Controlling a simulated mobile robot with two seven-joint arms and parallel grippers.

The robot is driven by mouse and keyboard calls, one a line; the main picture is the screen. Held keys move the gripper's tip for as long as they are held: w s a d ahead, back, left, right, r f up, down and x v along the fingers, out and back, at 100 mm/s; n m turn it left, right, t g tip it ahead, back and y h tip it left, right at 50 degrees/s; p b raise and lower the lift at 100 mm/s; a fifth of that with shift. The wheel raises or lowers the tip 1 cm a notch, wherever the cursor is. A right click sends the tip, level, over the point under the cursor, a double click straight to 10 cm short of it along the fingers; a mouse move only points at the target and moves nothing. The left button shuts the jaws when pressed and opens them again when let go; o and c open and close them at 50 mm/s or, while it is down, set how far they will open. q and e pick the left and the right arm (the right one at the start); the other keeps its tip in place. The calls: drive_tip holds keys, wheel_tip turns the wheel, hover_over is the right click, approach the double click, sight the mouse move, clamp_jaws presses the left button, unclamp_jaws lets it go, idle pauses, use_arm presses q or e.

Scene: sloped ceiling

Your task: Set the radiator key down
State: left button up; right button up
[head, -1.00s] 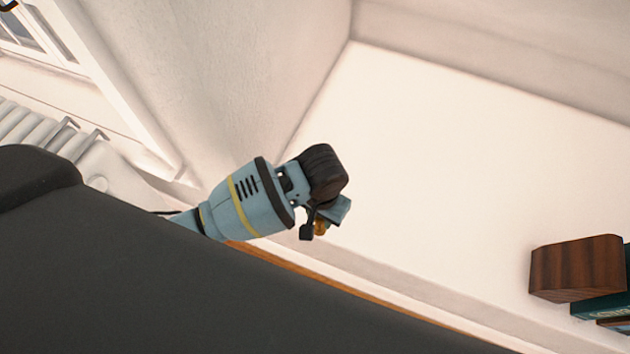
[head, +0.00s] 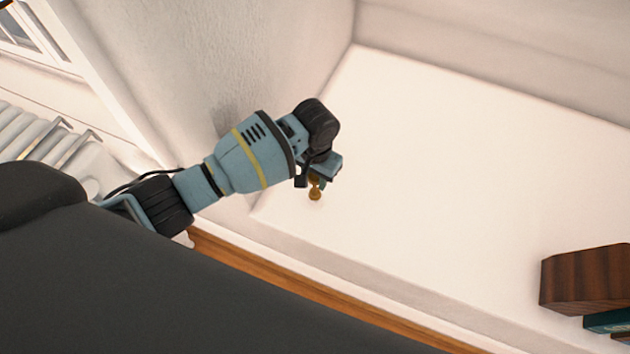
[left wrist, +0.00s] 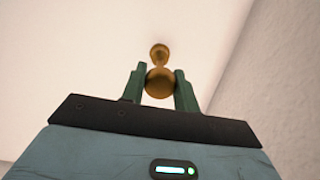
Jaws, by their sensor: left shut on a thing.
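The radiator key is a small brass-coloured piece with rounded ends. In the head view the key (head: 315,190) shows just below my left gripper (head: 318,178), over the white surface. In the left wrist view the key (left wrist: 160,54) sticks out beyond the green fingers of my left gripper (left wrist: 160,84), which are shut on its rounder end. I cannot tell from the head view whether the key touches the white surface. My right gripper is not in view.
A broad white surface (head: 450,190) lies clear around the gripper, with walls at its back and left. A dark wooden block (head: 585,278) and books (head: 608,320) stand at the lower right. A white radiator (head: 40,140) is at the left.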

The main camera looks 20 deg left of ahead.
use_arm(q)
wheel_tip(320, 180, down, 2)
drive_tip(key=shift+f+b, duration=0.15)
drive_tip(key=shift+b, duration=0.2)
drive_tip(key=o, duration=1.1)
drive_tip(key=shift+f, duration=0.1)
drive_tip(key=shift+r, duration=0.2)
wheel_tip(320, 180, up, 12)
drive_tip(key=p, duration=0.3)
drive_tip(key=shift+p, duration=0.3)
